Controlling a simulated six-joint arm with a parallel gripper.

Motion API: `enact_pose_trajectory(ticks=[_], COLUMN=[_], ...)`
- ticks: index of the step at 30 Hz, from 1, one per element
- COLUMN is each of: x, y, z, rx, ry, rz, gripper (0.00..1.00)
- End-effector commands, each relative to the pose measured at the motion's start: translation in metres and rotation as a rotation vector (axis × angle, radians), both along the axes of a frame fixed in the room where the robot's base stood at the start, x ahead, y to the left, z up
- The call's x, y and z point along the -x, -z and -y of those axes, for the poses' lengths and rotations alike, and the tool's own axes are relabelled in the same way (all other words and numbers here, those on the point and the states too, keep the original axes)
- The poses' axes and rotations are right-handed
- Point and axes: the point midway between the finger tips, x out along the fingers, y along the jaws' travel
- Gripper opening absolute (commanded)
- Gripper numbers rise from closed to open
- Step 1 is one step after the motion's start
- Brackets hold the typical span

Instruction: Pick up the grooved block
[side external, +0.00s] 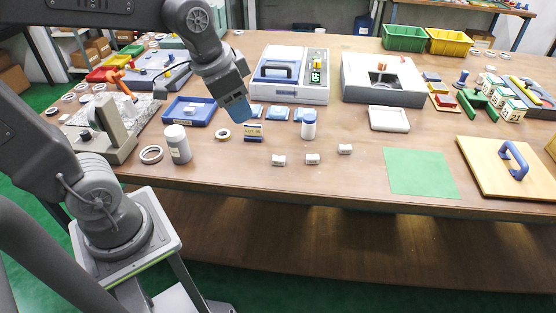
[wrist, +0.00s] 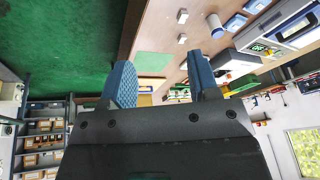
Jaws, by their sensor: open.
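Three small white-grey blocks stand in a loose row near the table's front: a left one (side external: 279,160), a middle one (side external: 312,159) and a right one (side external: 345,149). Which of them is grooved is too small to tell. Two small pale blocks also show in the wrist view, an upper one (wrist: 182,38) and a lower one (wrist: 183,66). My gripper (side external: 238,110) is above the table, left of and behind the blocks in the side view. Its blue fingers (wrist: 162,80) are apart in the wrist view, with nothing held between them.
A green mat (side external: 420,173) lies at right. Table around the blocks is clear.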

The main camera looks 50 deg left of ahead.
Motion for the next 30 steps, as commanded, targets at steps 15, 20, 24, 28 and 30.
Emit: enact_pose_trajectory(ticks=[15, 20, 24, 28, 30], x=[-0.146, -0.164, -0.169, -0.169, -0.169], y=[0.111, 0.144, 0.158, 0.175, 0.189], z=[-0.066, -0.080, -0.085, -0.085, -0.085], rx=[-0.085, -0.081, -0.079, -0.078, -0.077], ry=[0.445, 0.536, 0.568, 0.573, 0.572], rz=[-0.292, -0.335, -0.350, -0.354, -0.355], gripper=[0.55, 0.55, 0.55, 0.55, 0.55])
